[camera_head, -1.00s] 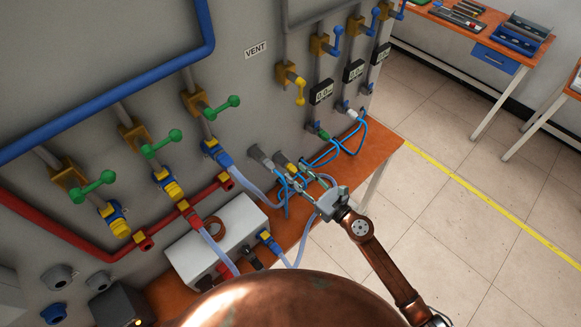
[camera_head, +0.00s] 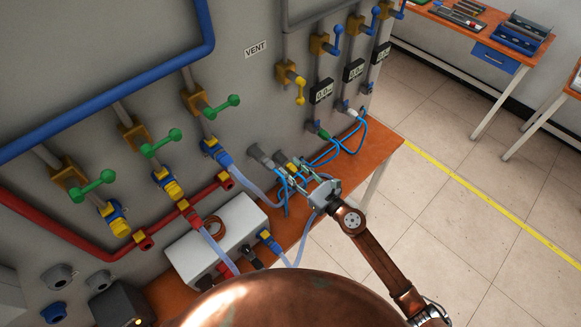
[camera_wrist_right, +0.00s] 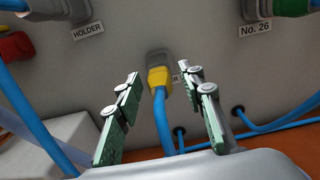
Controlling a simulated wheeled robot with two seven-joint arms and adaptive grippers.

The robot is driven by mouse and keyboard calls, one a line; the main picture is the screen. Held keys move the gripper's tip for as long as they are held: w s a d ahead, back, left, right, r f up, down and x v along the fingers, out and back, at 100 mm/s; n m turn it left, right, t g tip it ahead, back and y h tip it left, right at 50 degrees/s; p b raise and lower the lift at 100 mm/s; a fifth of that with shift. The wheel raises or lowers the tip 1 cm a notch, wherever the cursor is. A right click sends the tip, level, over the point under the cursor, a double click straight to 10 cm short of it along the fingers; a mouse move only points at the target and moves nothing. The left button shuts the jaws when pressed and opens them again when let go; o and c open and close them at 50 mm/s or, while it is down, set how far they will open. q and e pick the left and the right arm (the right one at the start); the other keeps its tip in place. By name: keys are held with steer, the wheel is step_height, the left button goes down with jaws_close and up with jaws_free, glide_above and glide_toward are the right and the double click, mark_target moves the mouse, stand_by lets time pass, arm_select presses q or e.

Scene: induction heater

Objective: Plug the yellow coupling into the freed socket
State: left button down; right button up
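The yellow coupling (camera_wrist_right: 159,77) sits in a grey wall holder (camera_wrist_right: 158,57) in the right wrist view, with a blue hose hanging from it. It shows small in the head view (camera_head: 281,160), partly behind my fingers. My right gripper (camera_wrist_right: 163,92) is open, one finger on each side of the coupling and its hose, with visible gaps; no contact shows. In the head view the right gripper (camera_head: 293,180) is close to the wall. Which socket is the freed one, I cannot tell. My left gripper is not in view.
A grey holder (camera_wrist_right: 60,8) labelled HOLDER is at the upper left of the wrist view. A green coupling (camera_head: 322,133) sits on the line to the right. Blue hoses (camera_head: 352,140) loop over the orange bench (camera_head: 375,152). A white box (camera_head: 215,238) stands left of the gripper.

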steer(key=shift+c, duration=0.4)
jaws_close()
stand_by(0.4)
stand_by(0.4)
steer(key=shift+b+v, duration=0.4)
steer(key=shift+v, duration=2.55)
